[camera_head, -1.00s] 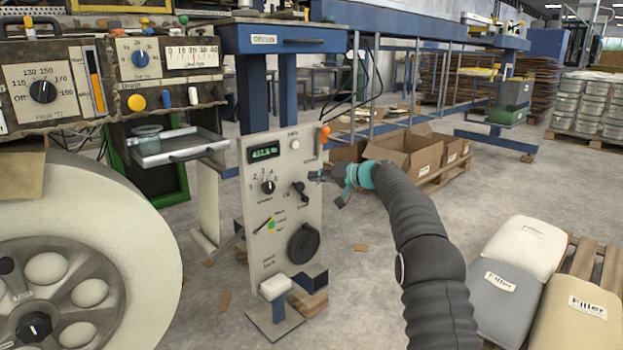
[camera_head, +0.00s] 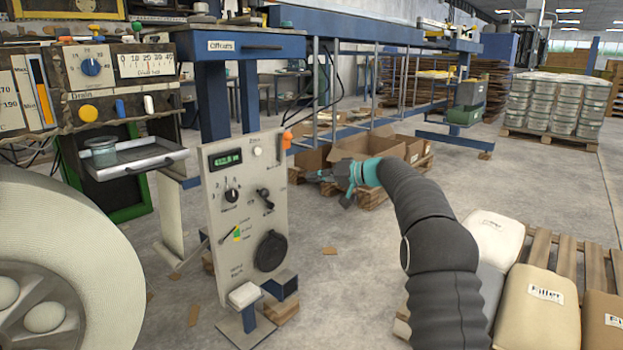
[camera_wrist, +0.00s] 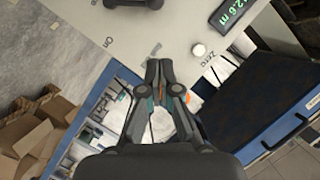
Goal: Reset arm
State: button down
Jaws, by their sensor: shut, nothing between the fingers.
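My gripper (camera_head: 318,176) is held out in the air to the right of the control panel (camera_head: 218,265) in the head view, apart from it. In the wrist view my gripper (camera_wrist: 159,68) shows its two fingers together with nothing between them. The panel (camera_wrist: 140,25) fills the upper part of the wrist view, with its green display (camera_wrist: 232,14), the white Zero button (camera_wrist: 198,50) and a black switch (camera_wrist: 130,2). In the head view the panel also carries a lever (camera_head: 265,198) and a large black knob (camera_head: 271,250).
Cardboard boxes (camera_head: 408,146) lie on a pallet behind my arm. Filler bags (camera_head: 540,318) lie on a pallet at the lower right. A large white roll (camera_head: 80,235) and a machine with a tray (camera_head: 135,158) stand at the left. Open floor lies right of the panel.

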notch_tip(320, 180, down, 12)
jog(key=s+d+r+m+g+h, duration=0.1)
jog(key=s+d+m+g+h, duration=0.1)
jog(key=s+m+h, duration=0.15)
jog(key=s+d+f+m+g+h, duration=0.1)
jog(key=s+d+f+h, duration=0.2)
jog(key=s, duration=0.5)
jog(key=s+d+r+h+p, duration=0.2)
jog(key=s+r, duration=0.2)
jog(key=s, duration=1.1)
jog(key=s+d+r+n+t+h+p, duration=0.1)
jog(key=s+d+r+h+p, duration=0.2)
jog(key=s, duration=1.1)
jog(key=s+d+r+n+h+p, duration=0.1)
jog(key=s+r, duration=0.4)
jog(key=s, duration=1)
jog(key=shift+s+d+r+t+h+p, duration=0.2)
jog(key=shift+s+d+t+h+p, duration=0.15)
jog(key=shift+d+h+p, duration=0.55)
